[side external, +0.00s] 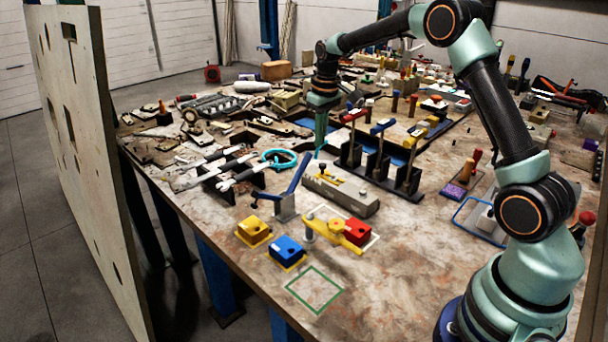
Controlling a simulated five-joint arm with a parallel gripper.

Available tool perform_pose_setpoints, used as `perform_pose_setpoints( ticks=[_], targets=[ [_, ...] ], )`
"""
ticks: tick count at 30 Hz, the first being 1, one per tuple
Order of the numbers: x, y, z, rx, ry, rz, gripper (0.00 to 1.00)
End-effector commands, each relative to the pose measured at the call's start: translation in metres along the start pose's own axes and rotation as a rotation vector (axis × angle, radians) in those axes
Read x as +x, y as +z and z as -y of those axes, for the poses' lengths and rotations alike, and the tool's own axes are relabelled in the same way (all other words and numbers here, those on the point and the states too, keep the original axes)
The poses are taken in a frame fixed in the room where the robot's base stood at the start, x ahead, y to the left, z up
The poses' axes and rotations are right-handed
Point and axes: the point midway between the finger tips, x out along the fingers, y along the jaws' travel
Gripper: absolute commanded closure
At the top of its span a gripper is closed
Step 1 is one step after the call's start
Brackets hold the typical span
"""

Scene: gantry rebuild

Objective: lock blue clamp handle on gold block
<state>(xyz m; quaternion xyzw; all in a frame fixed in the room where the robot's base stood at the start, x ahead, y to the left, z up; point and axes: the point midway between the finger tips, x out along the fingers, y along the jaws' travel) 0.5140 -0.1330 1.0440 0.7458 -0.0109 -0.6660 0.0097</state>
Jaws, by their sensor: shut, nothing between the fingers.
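The blue clamp (285,206) stands on a grey post near the front left edge of the table. Its blue handle (298,176) points up and to the right, and a short blue arm reaches left. The gold block (254,231), a yellow block with dark marks, sits on the table just below and left of that arm; the arm appears raised above it.
A blue block (287,250) and a red block (357,232) beside a yellow clamp (338,232) lie close in front. A grey slotted block (340,190) and a black rack of upright handled tools (380,165) stand to the right. The green square outline (315,290) is empty.

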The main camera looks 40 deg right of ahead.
Motion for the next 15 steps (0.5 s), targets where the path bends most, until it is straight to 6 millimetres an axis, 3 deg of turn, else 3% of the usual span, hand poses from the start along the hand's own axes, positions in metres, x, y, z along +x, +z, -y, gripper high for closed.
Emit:
perform_pose_setpoints(
  ticks=[15],
  targets=[
    [0.021, 0.003, 0.001, 0.0, 0.0, 0.001, 1.0]
  ],
)
